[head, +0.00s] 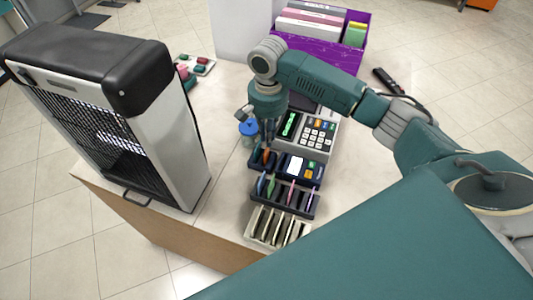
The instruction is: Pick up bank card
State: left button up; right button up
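My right gripper (268,142) points down over the counter, close above the left end of a dark blue holder. An orange piece (266,156) stands just below the fingertips. Whether it is the bank card, and whether the fingers touch it, I cannot tell. The finger gap is too small to read. In front, a dark slotted rack (292,207) holds several thin upright coloured pieces that look like cards, and a beige rack (250,233) holds several dark ones. I cannot single out the bank card for certain. My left gripper is out of view.
A calculator-like register (318,132) stands behind the holder, with a blue-lidded jar (249,128) to its left. A large black-and-white heater-like unit (165,130) fills the left. A purple bin (320,50) and a black handheld item (387,80) lie farther back.

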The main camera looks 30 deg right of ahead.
aim_at(267, 152)
jog(key=shift+f+p, duration=0.5)
jog(key=shift+f, duration=3.85)
grip_shut()
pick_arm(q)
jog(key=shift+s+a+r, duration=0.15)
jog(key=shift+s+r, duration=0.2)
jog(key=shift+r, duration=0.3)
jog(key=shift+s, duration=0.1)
pick_arm(e)
jog(key=shift+r, duration=0.2)
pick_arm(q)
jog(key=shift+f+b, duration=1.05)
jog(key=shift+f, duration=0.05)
pick_arm(e)
notch_tip(267, 152, up, 20)
jog(key=shift+f, duration=0.15)
